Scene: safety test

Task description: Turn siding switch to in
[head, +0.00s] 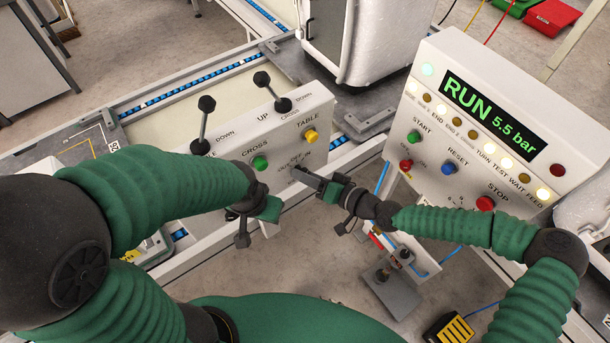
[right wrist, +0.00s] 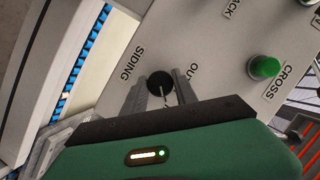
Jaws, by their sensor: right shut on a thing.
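The siding switch is a round black knob with a pale mark, in the right wrist view (right wrist: 159,82), between the labels SIDING and OU(T). It sits on the sloping white panel (head: 318,103). My right gripper (head: 303,176) reaches it from the right; its two grey fingers in the right wrist view (right wrist: 160,92) are shut on the knob. In the head view the gripper hides the knob, and the label IN shows just above. Which label the mark points at I cannot tell. My left gripper (head: 250,225) hangs in front of the panel's lower edge; its jaws are unclear.
The panel also carries a green button (head: 260,162), a yellow button (head: 311,136) and two black-knobbed levers (head: 273,93). A second console with a RUN 5.5 bar display (head: 492,115) stands at right, with a red stop button (head: 485,203). A conveyor rail (head: 190,88) runs behind.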

